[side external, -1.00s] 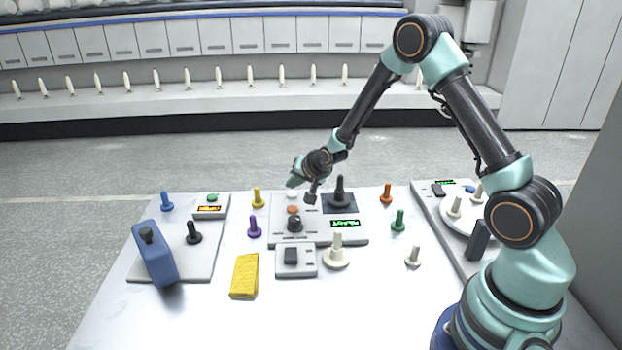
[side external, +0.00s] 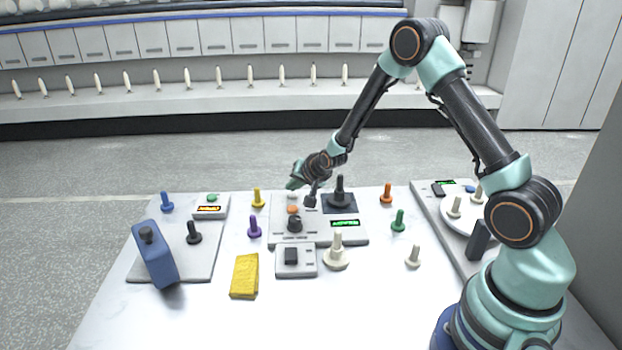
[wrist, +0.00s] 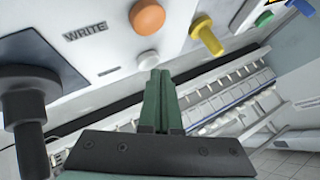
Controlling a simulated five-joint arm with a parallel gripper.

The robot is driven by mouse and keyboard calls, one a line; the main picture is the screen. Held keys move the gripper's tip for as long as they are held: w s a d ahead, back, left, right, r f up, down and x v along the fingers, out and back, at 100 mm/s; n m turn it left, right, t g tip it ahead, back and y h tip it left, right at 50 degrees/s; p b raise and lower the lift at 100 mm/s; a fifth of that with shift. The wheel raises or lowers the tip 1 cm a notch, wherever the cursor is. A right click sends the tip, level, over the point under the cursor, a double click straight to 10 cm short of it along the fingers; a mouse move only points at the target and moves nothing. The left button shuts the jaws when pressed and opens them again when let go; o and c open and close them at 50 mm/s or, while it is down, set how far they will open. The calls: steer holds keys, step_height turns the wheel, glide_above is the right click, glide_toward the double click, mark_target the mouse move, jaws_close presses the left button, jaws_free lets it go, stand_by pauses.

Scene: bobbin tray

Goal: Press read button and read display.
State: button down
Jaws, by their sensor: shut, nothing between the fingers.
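The central grey panel (side external: 318,238) carries an orange button (side external: 292,209), a black knob and a small display (side external: 344,223) with green text too small to read. In the wrist view the orange button (wrist: 147,16) is near a label reading WRITE (wrist: 85,31). A white button (wrist: 148,60) lies beyond it, near a small label (wrist: 108,72) I cannot read. My gripper (wrist: 160,73) is shut and empty, its green fingertips just beside the white button in that view; I cannot tell whether they touch. In the side view my gripper (side external: 292,184) is at the panel's back edge.
A black spindle (side external: 340,190) stands on the panel right of my gripper. A yellow peg (side external: 258,197) stands to the left, orange (side external: 386,193) and green pegs (side external: 398,220) to the right. A blue block (side external: 155,253) and yellow sponge (side external: 244,275) are at front left.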

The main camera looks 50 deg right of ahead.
mark_target(294, 195)
steer(key=shift+f, duration=0.45)
stand_by(0.6)
steer(key=shift+r, duration=0.85)
steer(key=shift+r, duration=2.5)
